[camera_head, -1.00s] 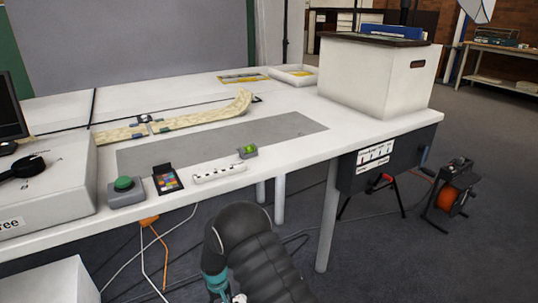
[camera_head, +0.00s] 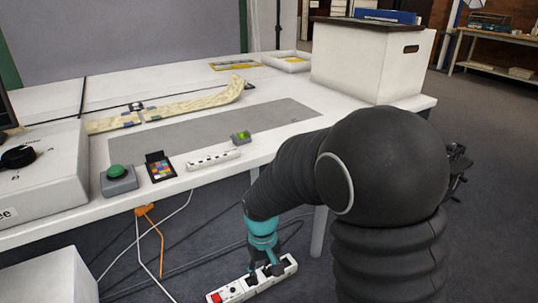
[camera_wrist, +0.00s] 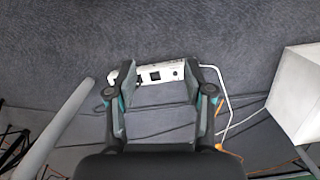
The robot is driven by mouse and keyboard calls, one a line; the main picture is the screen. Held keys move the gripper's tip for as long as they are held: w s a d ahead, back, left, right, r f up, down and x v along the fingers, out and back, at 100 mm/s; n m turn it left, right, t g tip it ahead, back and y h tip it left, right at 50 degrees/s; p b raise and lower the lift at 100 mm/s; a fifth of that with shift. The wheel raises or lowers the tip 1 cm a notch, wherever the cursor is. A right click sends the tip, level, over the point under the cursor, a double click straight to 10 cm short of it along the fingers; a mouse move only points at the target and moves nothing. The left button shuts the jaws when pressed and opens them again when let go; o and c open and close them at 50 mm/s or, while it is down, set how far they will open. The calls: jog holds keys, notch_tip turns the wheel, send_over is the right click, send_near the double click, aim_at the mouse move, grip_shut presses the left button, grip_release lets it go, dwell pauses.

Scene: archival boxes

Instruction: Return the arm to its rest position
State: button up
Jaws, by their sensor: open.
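My arm reaches down in front of the white table, with its dark elbow large at the right of the head view. My gripper (camera_head: 265,270) hangs below the table's front edge, pointing at the carpet. It is open, and its fingers stand apart in the wrist view (camera_wrist: 158,78). A white power strip (camera_head: 236,290) with a red switch lies below it, and it also shows between and beyond the fingers in the wrist view (camera_wrist: 155,74). I cannot tell how far the fingertips are from the strip. Nothing is seen held.
The white table (camera_head: 290,128) edge and its leg (camera_head: 319,232) are close to my arm. On it are a green button (camera_head: 117,172), a colour card (camera_head: 159,168), another power strip (camera_head: 213,159) and a large white box (camera_head: 366,70). A white block (camera_head: 45,280) stands at lower left.

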jog(key=s+d+r+m+t, duration=0.2)
jog(key=s+d+r+t, duration=0.1)
jog(key=s+d+r, duration=0.4)
jog(key=s+d+r+m+t, duration=0.2)
jog(key=s+d+r, duration=0.6)
jog(key=r, duration=0.6)
jog(key=shift+d+m+t+y, duration=0.3)
jog(key=shift+d+t, duration=0.5)
jog(key=shift+d, duration=0.05)
jog(key=shift+c, duration=1)
jog(key=shift+a, duration=0.1)
